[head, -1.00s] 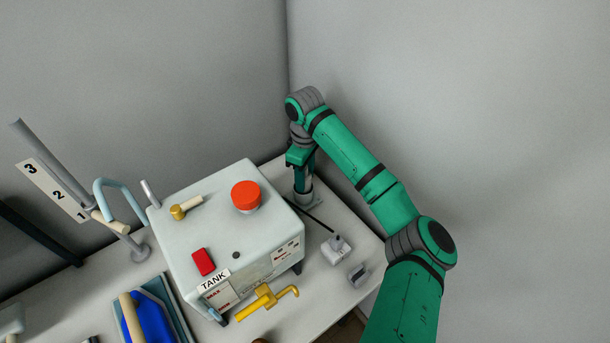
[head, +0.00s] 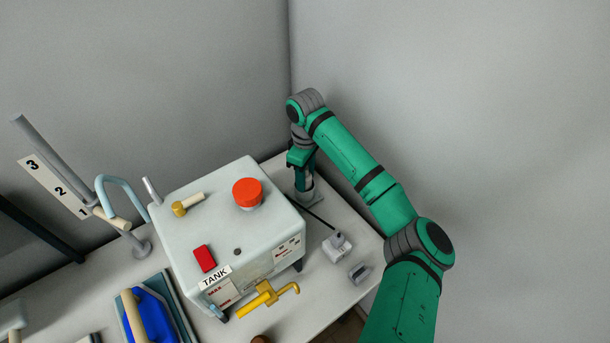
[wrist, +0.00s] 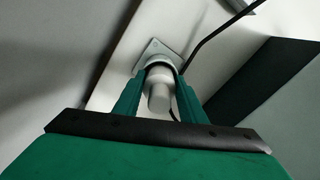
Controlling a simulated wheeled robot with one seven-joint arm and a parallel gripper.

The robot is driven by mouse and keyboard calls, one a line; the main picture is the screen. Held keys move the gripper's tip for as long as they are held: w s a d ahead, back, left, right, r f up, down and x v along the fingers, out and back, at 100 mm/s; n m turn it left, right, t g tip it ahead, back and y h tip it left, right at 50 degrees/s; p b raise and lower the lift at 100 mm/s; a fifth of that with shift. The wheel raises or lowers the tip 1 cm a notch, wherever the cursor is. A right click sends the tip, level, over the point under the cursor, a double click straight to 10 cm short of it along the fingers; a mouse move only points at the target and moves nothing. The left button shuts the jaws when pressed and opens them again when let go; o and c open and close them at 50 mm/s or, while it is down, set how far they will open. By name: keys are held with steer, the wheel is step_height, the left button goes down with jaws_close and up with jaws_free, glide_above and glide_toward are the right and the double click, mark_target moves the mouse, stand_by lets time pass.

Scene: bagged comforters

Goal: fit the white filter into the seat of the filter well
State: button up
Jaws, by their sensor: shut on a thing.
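The white filter (wrist: 158,98) is between the two green fingers of my gripper (wrist: 152,92) in the wrist view. My gripper is shut on it and points down at the well. The filter well (wrist: 155,58) is a grey round collar on a square plate, directly beyond the filter's far end. In the head view the well's base plate (head: 308,197) stands on the bench behind the tank box, with my gripper (head: 306,172) right above it. The filter's far end is hidden by the collar and fingers, so I cannot tell how deep it sits.
A pale tank box (head: 225,235) with a red knob (head: 247,192) stands close left of the well. A black cable (head: 320,216) runs from near the well to a small grey box (head: 337,246). Walls close off the back and right.

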steer(key=shift+d+f, duration=0.15)
steer(key=shift+f, duration=0.2)
steer(key=o, duration=1.2)
steer(key=shift+c, duration=0.2)
steer(key=shift+o, duration=0.6)
steer(key=o, duration=0.5)
steer(key=shift+r, duration=0.1)
steer(key=shift+r, duration=3.45)
steer(key=shift+r, duration=0.1)
